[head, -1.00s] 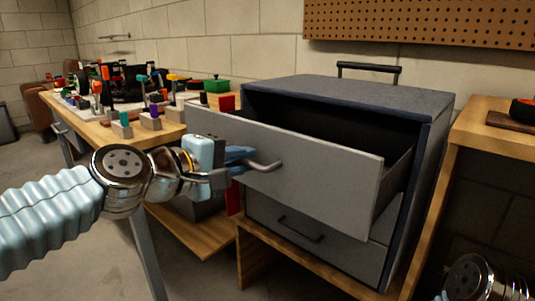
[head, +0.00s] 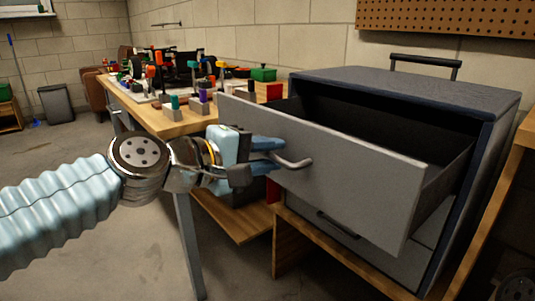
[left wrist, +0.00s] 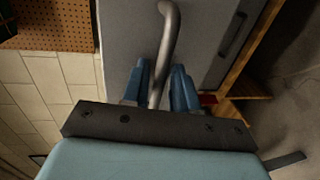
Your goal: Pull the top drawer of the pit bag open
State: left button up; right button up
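The pit bag (head: 400,84) is a dark grey cabinet-like box with a top handle. Its top drawer (head: 345,185) stands well out from the body, and its dark inside shows empty where visible. My left gripper (head: 280,152) is at the drawer's metal handle (head: 297,163), with blue fingers on either side of the bar. In the left wrist view, the handle (left wrist: 168,40) runs between the two fingers (left wrist: 162,88), which look closed on it. The lower drawer (head: 345,232) is shut. My right gripper is out of view.
A wooden workbench (head: 178,120) with tools and small parts stands at the left behind my left arm. The bag rests on a wooden stand (head: 290,245). A wooden cabinet edge is close at the right. The floor (head: 80,165) at the left is open.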

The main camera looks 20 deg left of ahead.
pick_arm(q)
jog(key=p+v, duration=0.2)
jog(key=v, duration=1.1)
jog(key=shift+s+a, duration=0.25)
jog(key=shift+a, duration=0.05)
jog(key=shift+r, duration=0.1)
